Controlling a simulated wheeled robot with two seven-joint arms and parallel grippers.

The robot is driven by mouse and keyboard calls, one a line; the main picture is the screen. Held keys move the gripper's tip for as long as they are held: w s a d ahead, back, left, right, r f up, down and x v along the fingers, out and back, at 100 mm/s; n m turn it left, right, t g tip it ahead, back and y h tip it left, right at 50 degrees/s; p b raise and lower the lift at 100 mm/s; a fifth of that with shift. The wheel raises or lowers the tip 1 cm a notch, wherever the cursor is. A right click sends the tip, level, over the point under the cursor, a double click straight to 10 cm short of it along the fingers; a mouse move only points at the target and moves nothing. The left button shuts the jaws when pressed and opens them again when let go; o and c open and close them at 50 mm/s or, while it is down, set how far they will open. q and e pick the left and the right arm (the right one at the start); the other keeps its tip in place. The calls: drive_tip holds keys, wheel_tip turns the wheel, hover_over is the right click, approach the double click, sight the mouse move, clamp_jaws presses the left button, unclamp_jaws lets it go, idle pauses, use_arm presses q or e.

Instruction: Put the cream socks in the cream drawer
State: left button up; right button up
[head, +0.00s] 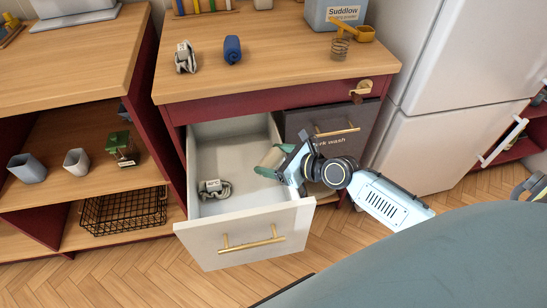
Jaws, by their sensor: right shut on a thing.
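The cream drawer (218,225) is pulled open below the wooden counter. A pale grey-and-white sock bundle (213,189) lies on its floor, near the front left. My right gripper (273,161) reaches in from the right, over the drawer's right side. A similar pale bundle (186,58) and a navy bundle (232,50) sit on the counter.
A dark drawer front (325,125) marked "wash" is beside the open drawer. Shelves with cups and a wire basket (122,212) stand left. A white fridge (425,140) stands right.

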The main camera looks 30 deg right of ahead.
drive_tip(key=o, duration=1)
use_arm(q)
drive_tip(key=shift+r, duration=0.15)
use_arm(e)
drive_tip(key=shift+r, duration=0.15)
drive_tip(key=shift+s+r, duration=0.1)
drive_tip(key=shift+r, duration=0.15)
use_arm(q)
drive_tip(key=s+a+f+p, duration=0.2)
drive_tip(key=s+f+p, duration=0.1)
drive_tip(key=f, duration=0.3)
drive_tip(key=shift+s+f+g, duration=0.15)
drive_tip(key=shift+s+g, duration=0.15)
drive_tip(key=shift+s, duration=0.35)
use_arm(e)
drive_tip(key=shift+v, duration=5.9)
use_arm(q)
drive_tip(key=shift+a, duration=0.1)
use_arm(e)
drive_tip(key=shift+d+f, duration=0.1)
